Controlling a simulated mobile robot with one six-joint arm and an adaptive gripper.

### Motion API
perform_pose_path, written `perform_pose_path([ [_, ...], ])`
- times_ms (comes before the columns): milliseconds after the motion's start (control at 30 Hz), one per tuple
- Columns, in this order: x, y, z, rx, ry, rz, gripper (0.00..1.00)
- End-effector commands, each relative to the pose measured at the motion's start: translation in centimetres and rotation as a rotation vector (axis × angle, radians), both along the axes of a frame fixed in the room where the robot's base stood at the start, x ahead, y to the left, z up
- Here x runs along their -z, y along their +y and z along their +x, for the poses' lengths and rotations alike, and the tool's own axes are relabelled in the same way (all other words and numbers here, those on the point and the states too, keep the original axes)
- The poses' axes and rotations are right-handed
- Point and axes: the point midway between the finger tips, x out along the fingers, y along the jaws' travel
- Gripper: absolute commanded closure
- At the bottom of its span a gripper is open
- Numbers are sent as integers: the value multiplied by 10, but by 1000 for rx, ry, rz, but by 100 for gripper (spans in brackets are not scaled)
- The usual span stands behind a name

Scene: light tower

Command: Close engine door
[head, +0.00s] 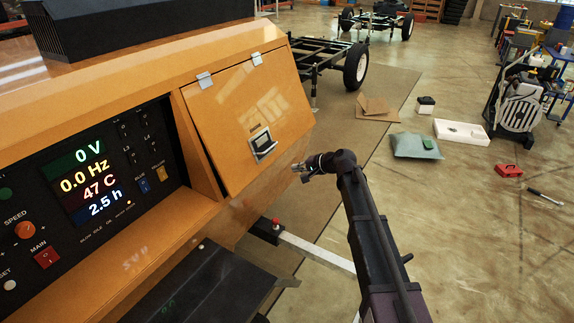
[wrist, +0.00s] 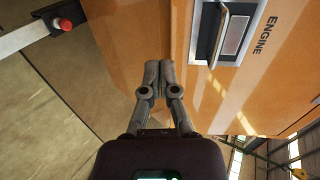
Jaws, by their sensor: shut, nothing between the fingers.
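The engine door (head: 240,108) is an orange flap on the side of the orange cabinet, with two hinges along its top edge. It stands a little open: its lower edge is out from the cabinet, and a wedge-shaped gap shows along its left side. Its latch handle (head: 263,145) is near the lower edge. In the wrist view the handle (wrist: 222,35) sits beside the word ENGINE. My gripper (head: 299,172) is shut and empty, just right of and below the door's lower right corner. In the wrist view its fingertips (wrist: 158,68) are together in front of orange panelling; contact cannot be told.
A control panel (head: 95,180) with lit readouts is left of the door. A white bar with a red knob (head: 276,223) sticks out below the cabinet. A grey bag (head: 415,146), cardboard and a white tray (head: 461,131) lie on the floor to the right, well away.

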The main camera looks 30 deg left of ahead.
Motion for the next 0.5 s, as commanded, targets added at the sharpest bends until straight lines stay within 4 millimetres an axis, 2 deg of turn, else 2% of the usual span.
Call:
perform_pose_path([
  [200,-7,-16,-2,0,0,0,100],
  [500,-7,-18,-1,0,0,0,100],
])
